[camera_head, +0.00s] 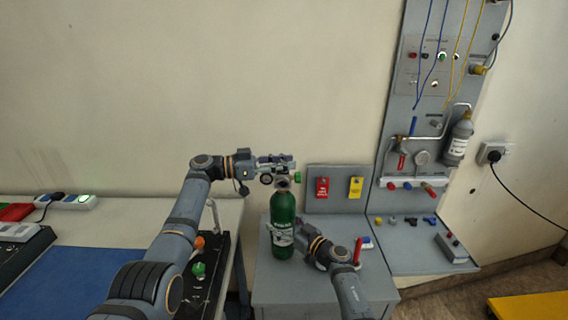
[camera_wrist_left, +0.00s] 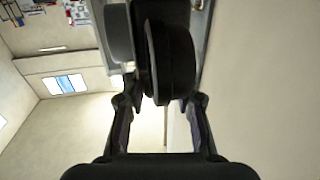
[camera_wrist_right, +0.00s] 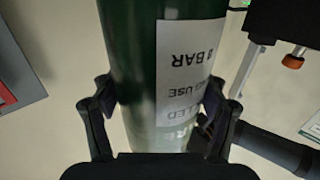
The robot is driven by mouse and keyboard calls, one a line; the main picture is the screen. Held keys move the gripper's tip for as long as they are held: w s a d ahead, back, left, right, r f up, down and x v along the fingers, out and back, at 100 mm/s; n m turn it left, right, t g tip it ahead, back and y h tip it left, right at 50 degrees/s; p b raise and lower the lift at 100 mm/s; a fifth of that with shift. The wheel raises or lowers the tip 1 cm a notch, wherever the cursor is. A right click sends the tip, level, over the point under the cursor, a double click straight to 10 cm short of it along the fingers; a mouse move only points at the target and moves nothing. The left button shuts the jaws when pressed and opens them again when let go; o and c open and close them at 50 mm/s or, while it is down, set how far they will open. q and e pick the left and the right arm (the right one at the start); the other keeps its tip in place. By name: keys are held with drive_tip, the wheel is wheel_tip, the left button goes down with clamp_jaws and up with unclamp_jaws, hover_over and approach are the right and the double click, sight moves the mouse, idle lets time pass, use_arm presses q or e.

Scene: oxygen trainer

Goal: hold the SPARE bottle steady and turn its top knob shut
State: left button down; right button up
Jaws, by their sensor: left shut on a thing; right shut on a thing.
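The green bottle (camera_head: 283,208) stands upright on the grey cabinet, with a white label on its body. My right gripper (camera_head: 297,236) is shut around the bottle's body from the front right. In the right wrist view the green bottle (camera_wrist_right: 135,60) and its printed label sit between both fingers. My left gripper (camera_head: 284,164) is at the bottle's top, level with the valve. In the left wrist view a black round knob (camera_wrist_left: 170,60) lies between the fingertips, and the gripper is shut on it.
A red tag (camera_head: 322,187) and a yellow tag (camera_head: 356,187) hang on a grey board behind the bottle. The tall panel (camera_head: 400,110) with a gauge and a grey bottle (camera_head: 460,138) stands to the right. A blue mat (camera_head: 45,275) lies on the left table.

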use_arm(q)
drive_tip(key=shift+a+f+m+g, duration=0.2)
drive_tip(key=shift+m+g, duration=0.1)
drive_tip(key=shift+g, duration=0.2)
drive_tip(key=c, duration=1)
unclamp_jaws()
drive_tip(key=shift+d+r, duration=0.1)
drive_tip(key=shift+r, duration=0.05)
drive_tip(key=a, duration=0.5)
drive_tip(key=s+a, duration=0.1)
drive_tip(key=a, duration=0.1)
drive_tip(key=shift+a, duration=0.25)
